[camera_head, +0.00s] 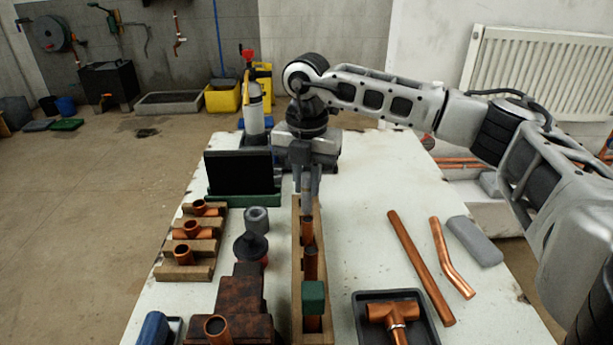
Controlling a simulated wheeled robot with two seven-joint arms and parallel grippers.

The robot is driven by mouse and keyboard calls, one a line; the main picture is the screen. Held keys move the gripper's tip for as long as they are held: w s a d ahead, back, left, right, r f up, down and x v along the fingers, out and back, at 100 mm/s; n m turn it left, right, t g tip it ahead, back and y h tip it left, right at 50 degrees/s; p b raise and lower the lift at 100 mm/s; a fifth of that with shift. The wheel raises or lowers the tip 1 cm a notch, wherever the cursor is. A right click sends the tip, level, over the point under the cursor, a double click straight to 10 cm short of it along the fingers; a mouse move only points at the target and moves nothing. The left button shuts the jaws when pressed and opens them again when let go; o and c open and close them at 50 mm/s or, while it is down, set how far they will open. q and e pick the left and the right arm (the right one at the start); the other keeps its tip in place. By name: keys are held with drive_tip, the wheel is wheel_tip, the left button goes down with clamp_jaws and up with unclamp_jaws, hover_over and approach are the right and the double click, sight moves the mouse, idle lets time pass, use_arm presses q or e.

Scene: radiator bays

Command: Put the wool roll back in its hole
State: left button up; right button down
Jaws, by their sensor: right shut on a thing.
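My right gripper (307,185) points down over the far part of a long wooden rack (298,255). Its fingers are shut on a narrow brownish thing, mostly hidden between them; I cannot tell for certain that it is the wool roll, or whether it touches the rack. The hole under the gripper is hidden. A grey cylinder (256,218) with a dark opening stands left of the rack, apart from it. My left gripper is not in view.
Wooden blocks with copper fittings (184,254) lie at the left. A rusty block (243,300) and dark knob (250,247) are close to the rack's left. A black tray (417,311), copper pipes (420,267) and a grey pad (474,241) are at the right. Bare tabletop lies between.

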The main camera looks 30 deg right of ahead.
sight(307, 202)
drive_tip(key=shift+f, duration=0.2)
drive_tip(key=shift+f, duration=0.1)
drive_tip(key=shift+w+f, duration=0.1)
drive_tip(key=shift+f, duration=0.15)
drive_tip(key=shift+f+b, duration=0.35)
drive_tip(key=shift+f, duration=0.25)
drive_tip(key=shift+f, duration=0.1)
idle(0.3)
drive_tip(key=shift+f+b, duration=0.6)
drive_tip(key=shift+f, duration=0.15)
drive_tip(key=shift+f+b, duration=0.3)
drive_tip(key=shift+f, duration=0.25)
drive_tip(key=shift+f, duration=0.1)
